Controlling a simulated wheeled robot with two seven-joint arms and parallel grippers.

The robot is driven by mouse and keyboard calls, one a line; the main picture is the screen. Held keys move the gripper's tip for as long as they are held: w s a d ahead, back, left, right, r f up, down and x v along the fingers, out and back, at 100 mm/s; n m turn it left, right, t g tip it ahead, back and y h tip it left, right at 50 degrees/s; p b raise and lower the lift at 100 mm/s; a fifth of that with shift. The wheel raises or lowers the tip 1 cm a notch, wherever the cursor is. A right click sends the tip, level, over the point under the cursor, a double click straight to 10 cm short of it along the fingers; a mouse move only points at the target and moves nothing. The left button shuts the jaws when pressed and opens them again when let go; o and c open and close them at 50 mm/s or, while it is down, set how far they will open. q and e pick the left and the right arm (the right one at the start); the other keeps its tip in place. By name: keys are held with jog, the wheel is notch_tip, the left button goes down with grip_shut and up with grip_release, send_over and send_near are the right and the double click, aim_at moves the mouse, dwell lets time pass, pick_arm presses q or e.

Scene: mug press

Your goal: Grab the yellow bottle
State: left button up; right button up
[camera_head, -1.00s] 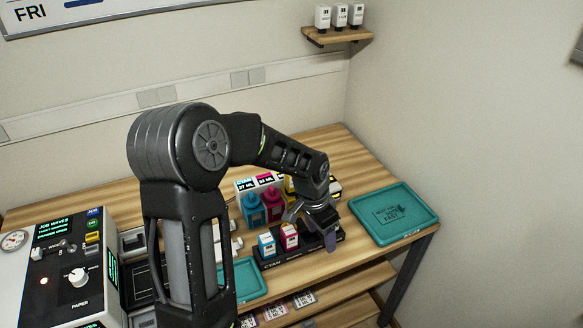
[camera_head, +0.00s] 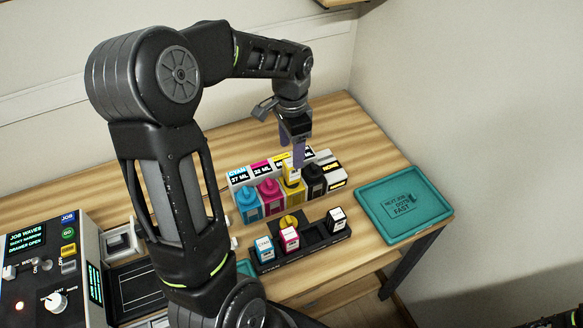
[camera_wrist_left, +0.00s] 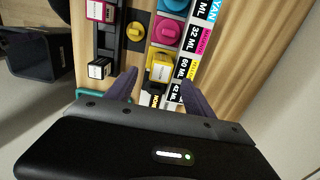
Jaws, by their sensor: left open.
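The small yellow bottle (camera_head: 292,173) with a white label stands on top of the larger yellow container (camera_head: 293,193), in the row between the magenta and black ones.
Cyan (camera_head: 249,204) and magenta (camera_head: 270,196) containers stand left of it, a black one (camera_head: 314,180) right. In front is a black rack (camera_head: 312,238) with cyan, magenta and black small bottles, and a yellow round knob or cap (camera_head: 289,222). A teal tray (camera_head: 437,212) lies right.

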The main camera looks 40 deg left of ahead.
aim_at(292, 168)
pick_arm(q)
jog(key=shift+w+a+f+b, duration=0.1)
jog(key=shift+f+b, duration=0.6)
jog(key=shift+f, duration=0.65)
jog(key=shift+f, duration=0.1)
notch_tip(292, 168, down, 4)
jog(key=b, duration=0.3)
jog(key=shift+f+b, duration=0.25)
jog(key=shift+b, duration=0.05)
jog(key=shift+f, duration=0.35)
jog(key=shift+r, duration=0.1)
jog(key=shift+c, duration=0.2)
grip_shut()
